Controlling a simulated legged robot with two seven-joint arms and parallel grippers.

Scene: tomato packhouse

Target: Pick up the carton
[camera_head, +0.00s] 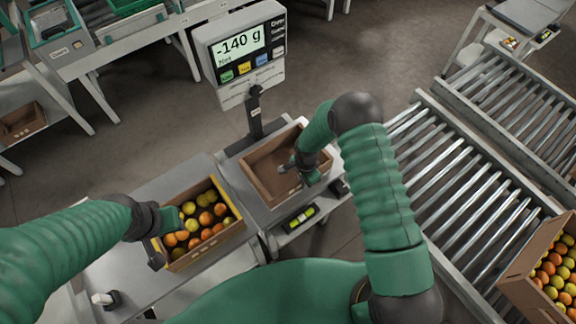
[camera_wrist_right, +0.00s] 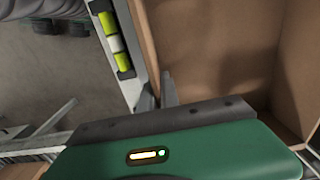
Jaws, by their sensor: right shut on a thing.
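The empty brown cardboard carton (camera_head: 262,160) sits on the weighing scale, open at the top. In the right wrist view the fingers (camera_wrist_right: 165,92) are at the edge of the carton wall (camera_wrist_right: 147,40), with the carton's bare inside (camera_wrist_right: 220,50) to the right. My left gripper (camera_head: 160,242) is at the left end of a second carton (camera_head: 207,250) filled with red, orange and yellow-green tomatoes. Its fingers are mostly hidden, so its opening is unclear.
The scale display (camera_head: 240,50) reads -140 g and stands on a post behind the empty carton. Roller conveyors (camera_head: 450,180) run on the right, with another full tomato carton (camera_head: 535,255) at the lower right. A bench with green crates (camera_head: 60,50) is at the upper left.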

